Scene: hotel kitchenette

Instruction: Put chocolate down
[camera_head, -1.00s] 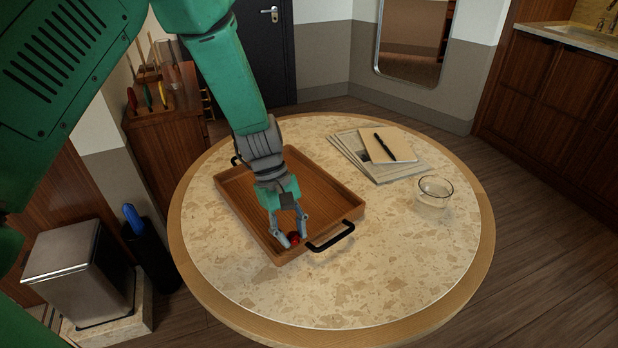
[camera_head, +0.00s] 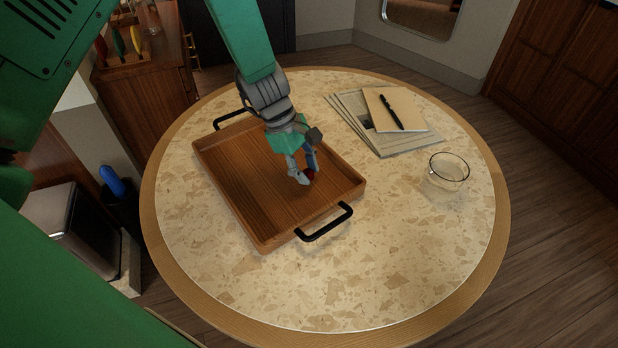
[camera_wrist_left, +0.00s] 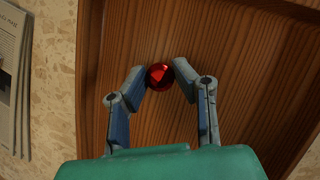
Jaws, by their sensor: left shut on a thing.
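The chocolate is a small round piece in shiny red wrapping, seen between the fingertips in the left wrist view (camera_wrist_left: 160,76). In the head view the chocolate (camera_head: 311,173) is mostly hidden by the fingers. My left gripper (camera_head: 306,176) is shut on it, and its fingers also show in the left wrist view (camera_wrist_left: 160,78). The gripper points down over the wooden tray (camera_head: 265,215), inside its rim near the right side. I cannot tell whether the chocolate touches the tray floor. My right gripper is not in view.
The tray has black handles and stands on a round stone-topped table (camera_head: 370,270). A notebook with a black pen (camera_head: 388,112) lies on newspapers right of the tray. A glass bowl (camera_head: 447,173) stands at the table's right. The front of the table is clear.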

